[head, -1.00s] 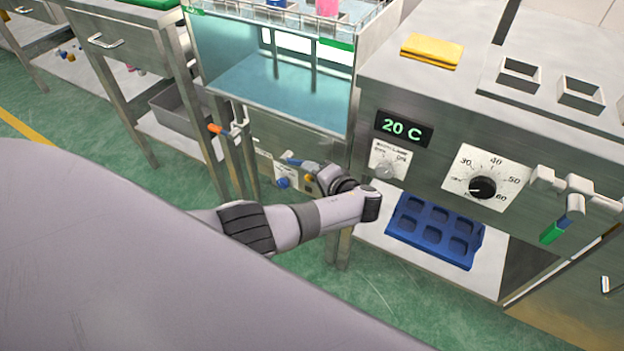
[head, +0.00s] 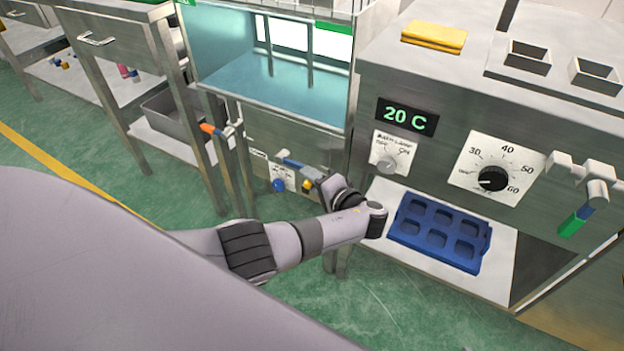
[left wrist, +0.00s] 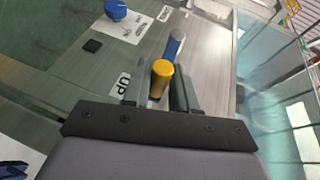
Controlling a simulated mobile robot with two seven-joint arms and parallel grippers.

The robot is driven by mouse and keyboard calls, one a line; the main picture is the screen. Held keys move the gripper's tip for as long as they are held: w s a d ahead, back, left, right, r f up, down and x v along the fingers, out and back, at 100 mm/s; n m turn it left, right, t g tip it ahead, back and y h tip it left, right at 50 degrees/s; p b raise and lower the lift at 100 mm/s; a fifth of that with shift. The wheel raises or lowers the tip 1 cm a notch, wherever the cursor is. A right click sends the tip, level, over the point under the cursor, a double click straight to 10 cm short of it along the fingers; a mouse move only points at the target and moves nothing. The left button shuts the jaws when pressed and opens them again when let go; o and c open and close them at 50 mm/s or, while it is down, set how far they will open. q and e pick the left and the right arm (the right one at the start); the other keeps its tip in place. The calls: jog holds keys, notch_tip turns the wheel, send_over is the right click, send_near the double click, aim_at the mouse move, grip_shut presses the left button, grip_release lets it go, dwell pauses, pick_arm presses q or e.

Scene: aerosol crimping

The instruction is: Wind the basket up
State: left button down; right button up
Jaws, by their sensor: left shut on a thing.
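The crank has a blue arm (head: 298,162) and a yellow knob (head: 307,186) and sits on the steel front below the glass tank (head: 225,80). My left gripper (head: 316,182) is at this knob. In the left wrist view the yellow knob (left wrist: 161,77) stands between the two fingers (left wrist: 163,95), shut on it; the blue crank arm (left wrist: 174,46) reaches beyond. A label reading "UP" (left wrist: 123,84) is beside the fingers. Only wire edges of the basket (head: 285,9) show at the top of the head view; the rest is cut off. My right gripper is out of view.
A blue knob (head: 278,185) is left of the crank. Green floor lies below my arm.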

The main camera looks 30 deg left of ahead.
pick_arm(q)
jog(key=shift+s+f, duration=0.15)
jog(key=shift+f, duration=0.3)
jog(key=c, duration=1.1)
grip_release()
jog(key=shift+o, duration=0.3)
jog(key=shift+r, duration=0.1)
